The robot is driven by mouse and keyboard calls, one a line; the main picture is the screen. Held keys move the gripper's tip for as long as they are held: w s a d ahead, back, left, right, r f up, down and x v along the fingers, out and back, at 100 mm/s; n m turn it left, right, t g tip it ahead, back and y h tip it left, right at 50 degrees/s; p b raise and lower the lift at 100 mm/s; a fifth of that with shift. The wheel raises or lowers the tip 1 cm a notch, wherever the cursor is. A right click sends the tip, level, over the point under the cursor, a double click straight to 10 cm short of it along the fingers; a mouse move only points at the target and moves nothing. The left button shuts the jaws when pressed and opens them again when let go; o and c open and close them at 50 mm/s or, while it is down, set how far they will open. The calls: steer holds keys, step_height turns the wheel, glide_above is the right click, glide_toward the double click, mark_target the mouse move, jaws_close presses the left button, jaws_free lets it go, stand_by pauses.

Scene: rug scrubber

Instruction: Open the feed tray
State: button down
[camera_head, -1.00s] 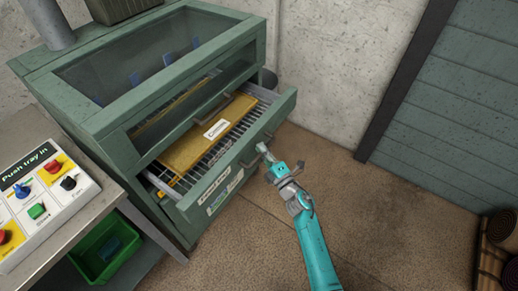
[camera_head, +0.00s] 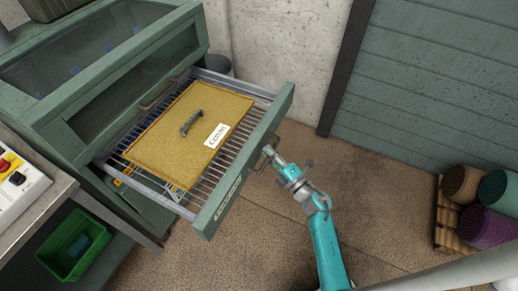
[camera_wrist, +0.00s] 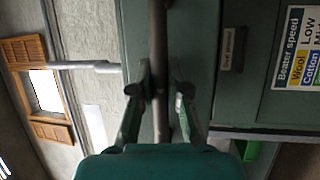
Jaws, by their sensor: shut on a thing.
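The feed tray (camera_head: 247,158) is a green-fronted drawer with a wire-rack bottom, standing well out of the green machine. A yellow-brown mat (camera_head: 165,130) with a dark handle and a white label lies on its rack. My gripper (camera_head: 271,151) is at the tray's front, shut on the tray handle (camera_head: 258,166). In the wrist view the handle bar (camera_wrist: 159,70) runs between my two fingers, and the tray's green front lies behind it with a small label.
The green machine (camera_head: 110,75) stands at upper left. A control panel (camera_head: 18,180) on a bench and a green bin (camera_head: 75,245) are at left. Rolled rugs (camera_head: 490,205) lie at right. The brown floor around my arm is clear.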

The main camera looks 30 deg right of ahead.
steer(key=shift+s+d, duration=0.5)
steer(key=shift+s, duration=0.2)
steer(key=c, duration=1.1)
jaws_free()
steer(key=shift+c, duration=0.2)
steer(key=v, duration=1.2)
